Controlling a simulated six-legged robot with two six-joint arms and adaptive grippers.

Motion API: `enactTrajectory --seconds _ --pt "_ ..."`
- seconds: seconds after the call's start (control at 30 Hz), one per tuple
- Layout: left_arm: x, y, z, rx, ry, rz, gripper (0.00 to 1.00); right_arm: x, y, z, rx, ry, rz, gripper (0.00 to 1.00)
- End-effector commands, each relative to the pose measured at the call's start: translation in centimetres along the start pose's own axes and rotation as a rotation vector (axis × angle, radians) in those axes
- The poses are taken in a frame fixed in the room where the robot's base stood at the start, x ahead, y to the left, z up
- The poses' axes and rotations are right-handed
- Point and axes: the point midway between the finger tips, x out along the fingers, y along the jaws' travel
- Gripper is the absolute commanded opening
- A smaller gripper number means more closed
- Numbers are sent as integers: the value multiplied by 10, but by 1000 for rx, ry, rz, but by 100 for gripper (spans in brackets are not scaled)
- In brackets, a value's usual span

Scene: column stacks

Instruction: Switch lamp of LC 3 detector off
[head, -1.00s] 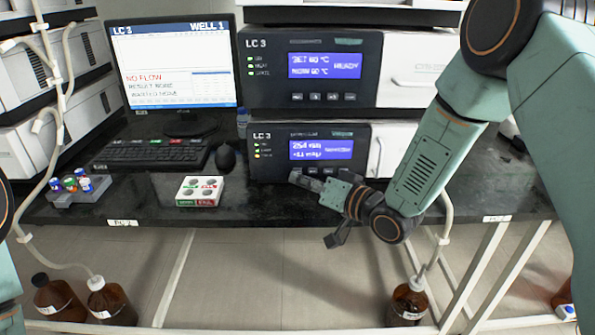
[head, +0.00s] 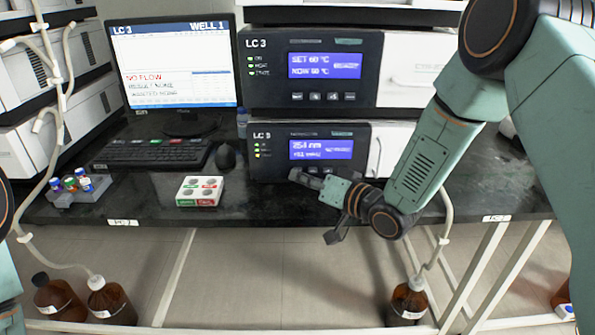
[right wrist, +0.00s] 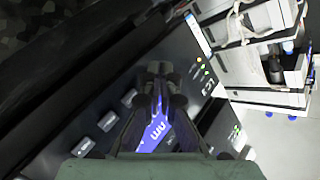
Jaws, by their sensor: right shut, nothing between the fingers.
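The LC 3 detector (head: 268,166) is the lower dark unit on the bench, with a blue display (head: 320,149) reading 254 nm and small status lights (head: 257,147) at its left. My right gripper (head: 294,174) is in front of the lower part of its panel, fingers pointing left. The right wrist view shows the shut fingers (right wrist: 160,72) over the tilted panel and part of the display (right wrist: 152,138). Whether they touch the panel cannot be told. My left gripper is not in view.
The upper LC 3 unit (head: 265,88) stands above, showing SET 60 °C and NOW 60 °C. The monitor (head: 172,70) reads NO FLOW. A keyboard (head: 150,154), mouse (head: 225,157), small white box (head: 199,191) and vial rack (head: 82,190) lie left. Brown bottles (head: 110,302) stand below.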

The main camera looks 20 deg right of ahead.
Motion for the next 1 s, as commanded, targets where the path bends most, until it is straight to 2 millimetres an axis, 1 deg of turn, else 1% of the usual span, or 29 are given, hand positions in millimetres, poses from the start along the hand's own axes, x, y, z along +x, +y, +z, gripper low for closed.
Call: enactTrajectory --seconds 0.57,1.0 --pt "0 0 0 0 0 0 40 2 1 -2 0 1 0 0" --pt "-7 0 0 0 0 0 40 -9 -7 6 0 0 1 0"
